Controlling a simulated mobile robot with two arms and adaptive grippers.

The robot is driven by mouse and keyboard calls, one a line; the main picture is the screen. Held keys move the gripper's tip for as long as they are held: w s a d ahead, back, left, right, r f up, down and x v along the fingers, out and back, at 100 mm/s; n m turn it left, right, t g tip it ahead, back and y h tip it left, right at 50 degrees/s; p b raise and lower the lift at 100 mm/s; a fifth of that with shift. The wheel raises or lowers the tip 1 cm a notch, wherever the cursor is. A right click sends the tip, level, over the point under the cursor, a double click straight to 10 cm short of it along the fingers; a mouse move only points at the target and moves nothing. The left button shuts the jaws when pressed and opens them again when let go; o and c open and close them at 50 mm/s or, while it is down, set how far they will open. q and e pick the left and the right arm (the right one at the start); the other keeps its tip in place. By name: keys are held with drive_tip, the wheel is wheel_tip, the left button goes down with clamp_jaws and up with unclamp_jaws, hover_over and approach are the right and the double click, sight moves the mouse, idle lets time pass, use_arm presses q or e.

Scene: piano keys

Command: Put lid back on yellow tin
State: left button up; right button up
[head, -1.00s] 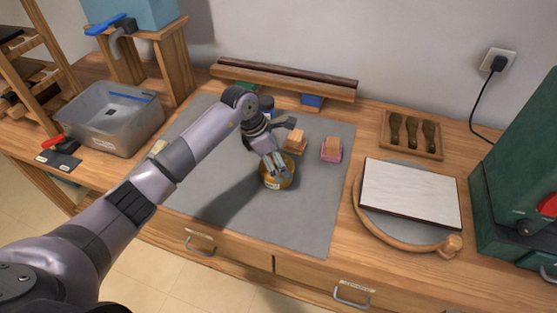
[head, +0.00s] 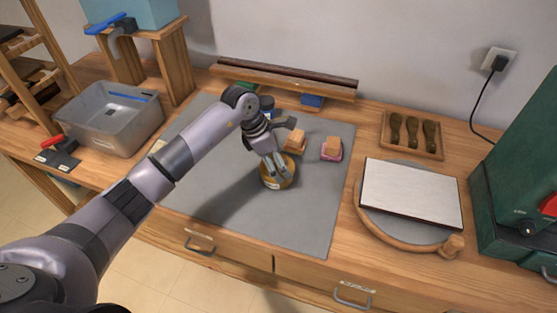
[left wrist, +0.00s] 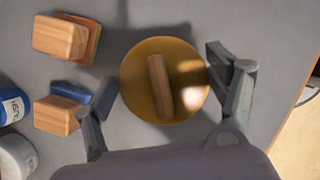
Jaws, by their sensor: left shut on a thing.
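The yellow tin (head: 278,183) stands on the grey mat right of the middle of the bench, a pale label on its near side. In the left wrist view its round yellow lid (left wrist: 139,95) shows from above, with a wooden bar handle across it. My left gripper (head: 276,167) reaches down over the tin from the left. Its two fingers (left wrist: 162,82) stand on opposite sides of the lid, shut on it. The lid appears to be at the tin's top; the fingers hide whether it sits flush. My right gripper is not in view.
Wood-backed blocks (head: 331,143) (left wrist: 60,38) lie close behind the tin. Jars (left wrist: 14,104) stand near them, partly behind my arm. A white board on a round turntable (head: 405,240) is at right; a grey basin (head: 92,138) at left. The mat (head: 300,228) is clear in front.

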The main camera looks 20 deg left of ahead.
use_arm(q)
drive_tip(key=o, duration=1.2)
drive_tip(key=shift+c, duration=0.2)
drive_tip(key=shift+r, duration=0.1)
drive_tip(key=shift+r+p, duration=1.9)
drive_tip(key=shift+r, duration=1.55)
drive_tip(key=shift+c, duration=0.5)
clamp_jaws()
